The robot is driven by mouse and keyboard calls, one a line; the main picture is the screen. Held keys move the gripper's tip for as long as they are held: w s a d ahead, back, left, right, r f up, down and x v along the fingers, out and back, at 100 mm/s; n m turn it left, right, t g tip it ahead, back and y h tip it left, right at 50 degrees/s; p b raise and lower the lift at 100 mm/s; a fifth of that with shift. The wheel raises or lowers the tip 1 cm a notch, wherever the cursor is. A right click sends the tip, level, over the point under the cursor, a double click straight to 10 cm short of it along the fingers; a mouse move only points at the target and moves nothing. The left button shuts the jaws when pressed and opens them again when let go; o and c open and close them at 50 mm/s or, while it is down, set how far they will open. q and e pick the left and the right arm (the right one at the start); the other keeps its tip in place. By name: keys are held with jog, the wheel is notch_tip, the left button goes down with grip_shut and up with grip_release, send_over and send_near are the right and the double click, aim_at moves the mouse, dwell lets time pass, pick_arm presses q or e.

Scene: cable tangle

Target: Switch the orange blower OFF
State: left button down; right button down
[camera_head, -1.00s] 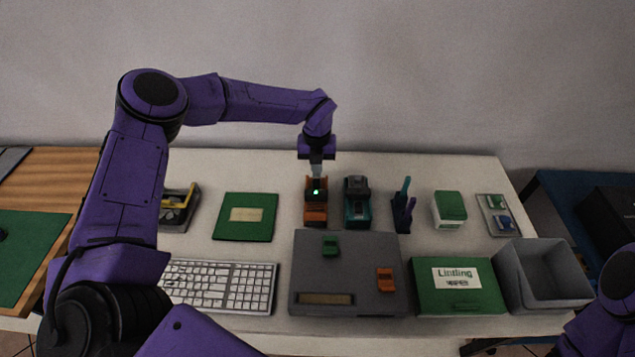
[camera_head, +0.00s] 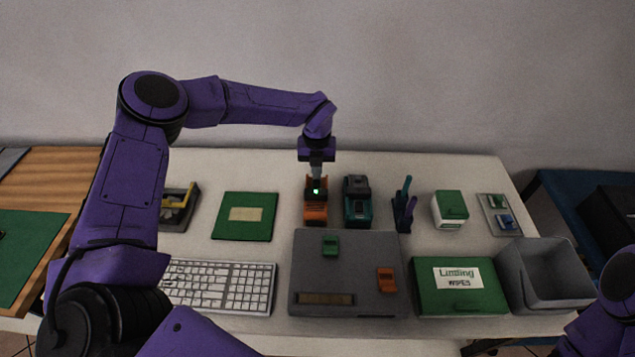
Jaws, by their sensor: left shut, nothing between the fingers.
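The orange blower (camera_head: 316,212) stands at the back middle of the white table, orange at its front and dark on top. A small green light glows on its dark part. My left gripper (camera_head: 316,175) points down just above the back of the blower, shut with nothing held. I cannot tell whether its tips touch the blower. The blower's back part is partly hidden by the fingers. Of my right arm only a purple part shows at the lower right edge, and its gripper is not in view.
A teal and dark device (camera_head: 357,207) stands close to the right of the blower. A pen holder (camera_head: 404,212) is further right. A green board (camera_head: 245,222) is to the left, and a grey bin (camera_head: 545,280) at the right.

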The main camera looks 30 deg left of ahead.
pick_arm(q)
jog(key=shift+s+f+b, duration=0.1)
jog(key=shift+f+b, duration=0.25)
jog(key=shift+f, duration=0.1)
jog(key=shift+r+p, duration=0.5)
jog(key=shift+r, duration=0.05)
jog(key=shift+r+p, duration=1.8)
jog(key=shift+r, duration=1.2)
jog(key=shift+f, duration=0.1)
